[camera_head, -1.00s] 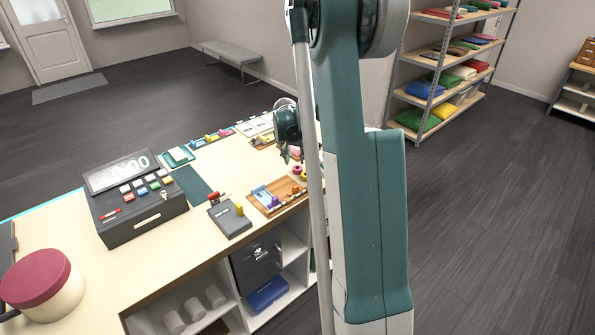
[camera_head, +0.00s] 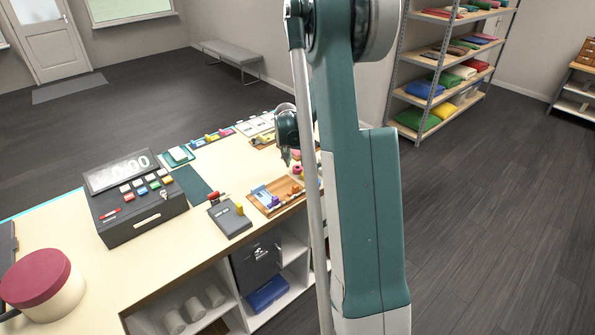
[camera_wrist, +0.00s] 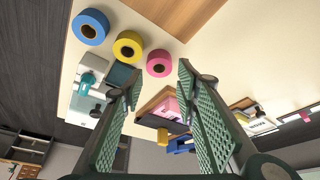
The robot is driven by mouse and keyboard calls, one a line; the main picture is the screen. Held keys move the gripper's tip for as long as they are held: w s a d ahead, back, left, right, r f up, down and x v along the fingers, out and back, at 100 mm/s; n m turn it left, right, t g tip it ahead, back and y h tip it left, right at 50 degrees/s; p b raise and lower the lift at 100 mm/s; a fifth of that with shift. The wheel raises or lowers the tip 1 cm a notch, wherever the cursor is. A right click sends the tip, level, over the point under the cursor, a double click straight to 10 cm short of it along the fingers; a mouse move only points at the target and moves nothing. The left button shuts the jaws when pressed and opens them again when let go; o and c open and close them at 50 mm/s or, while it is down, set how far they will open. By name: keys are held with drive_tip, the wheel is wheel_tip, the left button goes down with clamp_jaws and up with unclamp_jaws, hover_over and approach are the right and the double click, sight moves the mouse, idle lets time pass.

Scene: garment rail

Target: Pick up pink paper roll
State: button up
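The pink paper roll (camera_wrist: 159,57) lies on the pale counter top, seen in the wrist view between and just beyond my fingertips. A yellow roll (camera_wrist: 120,44) and a blue roll (camera_wrist: 91,18) lie to its left in a slanting row. My gripper (camera_wrist: 158,72) is open, with nothing between its green ridged fingers. In the head view my gripper (camera_head: 288,158) hangs over the counter (camera_head: 120,268), partly hidden behind my arm. A small pink thing near it there is too small to name surely.
A wooden tray with small items (camera_head: 265,208), a dark card terminal (camera_head: 230,221) and a cash register (camera_head: 138,210) stand left of my gripper. In the wrist view a pink-topped box (camera_wrist: 160,112) and bottles lie near the fingers. The floor at right is clear.

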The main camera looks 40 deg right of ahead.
sight(297, 167)
drive_tip(key=shift+f, duration=0.1)
drive_tip(key=shift+x, duration=2.5)
drive_tip(key=shift+d, duration=0.1)
drive_tip(key=c, duration=0.4)
drive_tip(key=shift+c, duration=0.3)
wheel_tip(297, 167, up, 10)
